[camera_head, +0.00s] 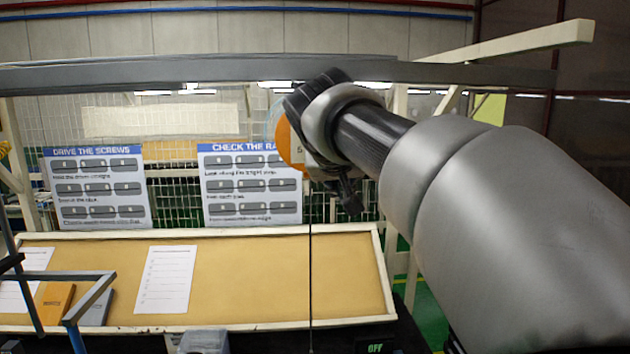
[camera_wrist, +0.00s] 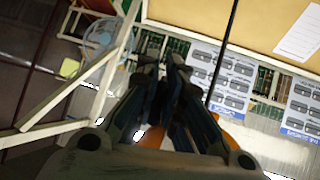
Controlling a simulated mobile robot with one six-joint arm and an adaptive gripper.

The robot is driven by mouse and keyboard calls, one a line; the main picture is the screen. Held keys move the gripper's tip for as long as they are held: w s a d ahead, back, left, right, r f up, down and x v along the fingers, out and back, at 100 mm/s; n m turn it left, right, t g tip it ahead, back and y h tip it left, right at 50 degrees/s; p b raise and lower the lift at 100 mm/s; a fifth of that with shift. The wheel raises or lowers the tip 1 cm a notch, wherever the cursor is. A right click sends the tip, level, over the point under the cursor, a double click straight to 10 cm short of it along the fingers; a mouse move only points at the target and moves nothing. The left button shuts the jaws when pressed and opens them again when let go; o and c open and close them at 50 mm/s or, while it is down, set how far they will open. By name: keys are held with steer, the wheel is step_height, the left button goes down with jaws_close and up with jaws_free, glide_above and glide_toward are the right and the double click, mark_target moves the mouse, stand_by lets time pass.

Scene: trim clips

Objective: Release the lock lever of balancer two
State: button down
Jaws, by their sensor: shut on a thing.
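The balancer is a round orange housing (camera_head: 287,145) under the overhead beam in the head view, largely covered by my wrist. A pale label on it is only partly visible, so its number cannot be read. Its orange shell also shows low in the wrist view (camera_wrist: 153,137), behind my fingers. A thin dark cable (camera_head: 310,265) hangs straight down below it. My gripper (camera_wrist: 162,66) is at the balancer with its dark fingers close together, shut on the lock lever. The lever is mostly hidden between the fingers, and its position cannot be told.
A grey overhead beam (camera_head: 215,72) runs close to my wrist. Two instruction boards (camera_head: 97,187) hang on wire mesh behind. Below is a tan slanted board (camera_head: 255,270) with paper sheets. A blue-grey frame (camera_head: 95,298) stands at lower left.

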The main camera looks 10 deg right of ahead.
stand_by(0.6)
steer(key=c, duration=1.7)
jaws_free()
